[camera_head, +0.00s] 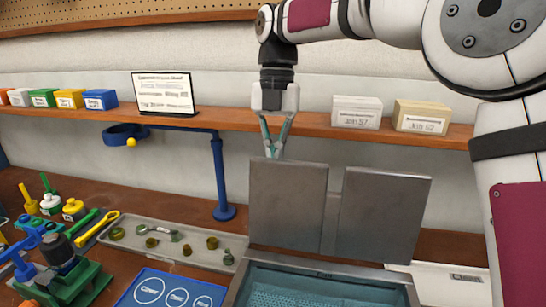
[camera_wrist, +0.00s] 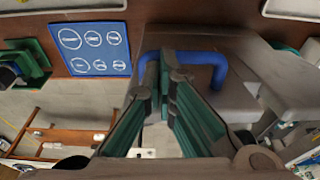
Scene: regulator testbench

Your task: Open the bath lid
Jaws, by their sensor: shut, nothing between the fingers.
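The bath (camera_head: 320,285) is a grey metal basin at the bottom of the head view, with a teal perforated surface inside. Its lid shows as two grey panels standing up at the back, a left panel (camera_head: 287,205) and a right panel (camera_head: 382,215), so the bath's top is uncovered. My gripper (camera_head: 274,150) is shut and empty, pointing down at the top edge of the left panel. In the wrist view, my fingertips (camera_wrist: 165,62) are together beside a blue bar-shaped handle (camera_wrist: 208,57) on a grey surface. I cannot tell whether they touch it.
A wooden shelf (camera_head: 240,121) with small boxes and a sign runs behind my gripper. A blue ring stand (camera_head: 222,180) stands left of the lid. A tray (camera_head: 170,240) of small fittings and a blue mat (camera_head: 165,290) lie left of the bath.

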